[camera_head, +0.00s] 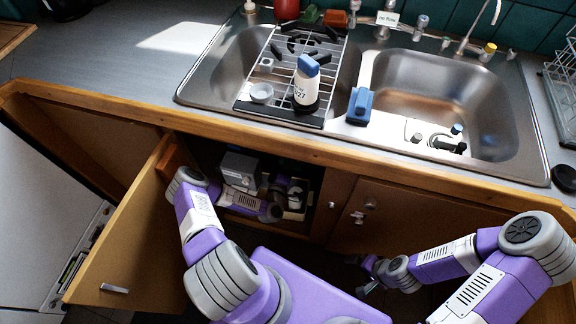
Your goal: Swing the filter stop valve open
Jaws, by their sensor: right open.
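The lower cabinet stands open under the sink, and its dark inside holds a grey box (239,167) and a white cylinder (296,195). I cannot pick out the filter stop valve in there; shadow and my left arm cover much of the space. My left arm reaches into the opening, and its gripper (280,190) is in the dark beside the cylinder; its fingers are not clear. My right gripper (365,275) is open and empty, in front of the closed cabinet door on the right. A small sign reading "no flow" (387,18) stands by the taps.
The open wooden door (130,235) stands left of my left arm. The closed door (400,215) with a knob is to the right. Above is a steel double sink (215,75) with a rack, a blue-capped bottle (306,85) and a blue block (360,105). The counter front edge overhangs the opening.

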